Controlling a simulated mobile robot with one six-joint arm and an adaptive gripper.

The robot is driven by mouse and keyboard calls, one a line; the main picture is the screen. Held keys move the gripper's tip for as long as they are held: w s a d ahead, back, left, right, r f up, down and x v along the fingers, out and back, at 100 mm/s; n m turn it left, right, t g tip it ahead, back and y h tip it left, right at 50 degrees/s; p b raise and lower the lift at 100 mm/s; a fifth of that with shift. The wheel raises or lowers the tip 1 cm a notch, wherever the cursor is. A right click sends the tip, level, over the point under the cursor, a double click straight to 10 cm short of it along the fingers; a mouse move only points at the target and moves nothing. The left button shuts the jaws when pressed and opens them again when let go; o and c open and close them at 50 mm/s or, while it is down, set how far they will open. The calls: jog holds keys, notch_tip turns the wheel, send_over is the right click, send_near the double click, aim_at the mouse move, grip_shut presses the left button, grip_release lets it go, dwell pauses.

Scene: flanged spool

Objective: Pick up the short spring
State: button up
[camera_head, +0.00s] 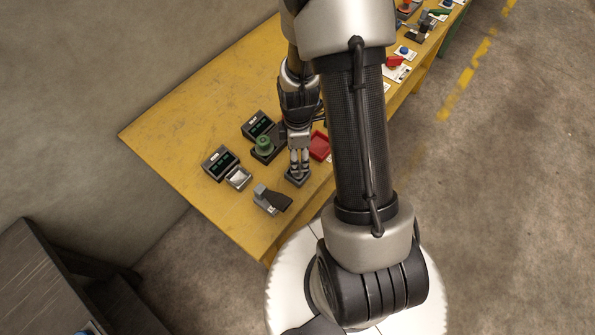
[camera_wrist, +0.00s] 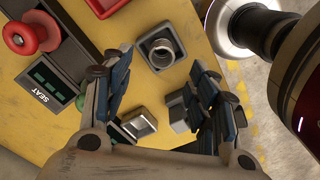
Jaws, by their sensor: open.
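My gripper (camera_head: 299,172) points down over a small grey square holder (camera_head: 297,178) on the yellow table. In the wrist view my gripper (camera_wrist: 162,66) is open, its two dark fingers apart and nothing between the pads. The square holder (camera_wrist: 142,57) shows beyond the fingertips with a round grey coil-like piece (camera_wrist: 162,54) in it. This piece may be the short spring, but it is too small to be sure. In the head view the fingers hide much of the holder, and I cannot make out the spring.
A red tray (camera_head: 320,146) lies right of the gripper. A green-topped stand (camera_head: 264,146) and two display boxes (camera_head: 257,124) (camera_head: 219,162) are to the left. A grey device (camera_head: 270,199) is near the front edge. The table's left part is clear.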

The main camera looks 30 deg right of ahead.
notch_tip(320, 180, down, 7)
jog(key=shift+s+r+b, duration=0.1)
jog(key=shift+s+b, duration=0.05)
jog(key=shift+b, duration=0.9)
jog(key=shift+r, duration=0.1)
jog(key=shift+c, duration=0.5)
jog(key=c, duration=1.1)
